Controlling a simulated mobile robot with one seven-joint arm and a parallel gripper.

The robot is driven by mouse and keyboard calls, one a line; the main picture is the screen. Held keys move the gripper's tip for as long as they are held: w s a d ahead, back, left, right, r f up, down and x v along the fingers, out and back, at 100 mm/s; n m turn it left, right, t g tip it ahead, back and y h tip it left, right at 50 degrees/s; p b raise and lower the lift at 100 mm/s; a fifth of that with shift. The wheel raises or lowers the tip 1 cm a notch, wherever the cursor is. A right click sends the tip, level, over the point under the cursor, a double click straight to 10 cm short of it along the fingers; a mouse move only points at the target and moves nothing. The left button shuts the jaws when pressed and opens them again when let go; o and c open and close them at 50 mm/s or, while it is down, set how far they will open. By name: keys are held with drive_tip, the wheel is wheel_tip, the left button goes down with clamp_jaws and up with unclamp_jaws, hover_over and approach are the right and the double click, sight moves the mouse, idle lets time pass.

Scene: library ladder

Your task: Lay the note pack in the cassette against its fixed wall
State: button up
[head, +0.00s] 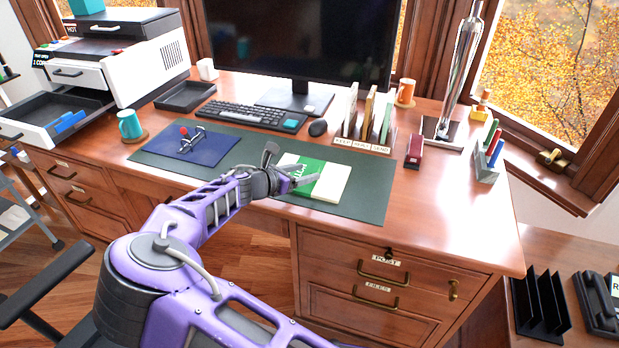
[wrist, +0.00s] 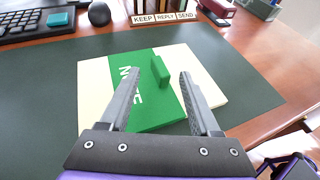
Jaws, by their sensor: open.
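The note pack (head: 333,183) lies flat on the dark green desk mat. It is a cream stack with a green band lettered in white and a raised green tab, clear in the wrist view (wrist: 120,88). My gripper (head: 291,177) is open above the pack. In the wrist view its two fingers (wrist: 160,76) stand apart, with the tab (wrist: 160,70) seen between and just beyond their tips. The tab is not held. The pulled-out tray of the white printer at the left, which looks like the cassette (head: 22,138), has blue pieces inside. Which of its walls is fixed, I cannot tell.
A blue pad (head: 207,150) with a red-knobbed metal item lies left on the mat. A teal mug (head: 130,126) stands near the printer. A keyboard (head: 240,115), mouse (head: 318,128) and labelled sorter (head: 362,144) stand behind. The mat's right end is clear.

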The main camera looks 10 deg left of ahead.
drive_tip(key=x, duration=0.3)
clamp_jaws()
idle(1.4)
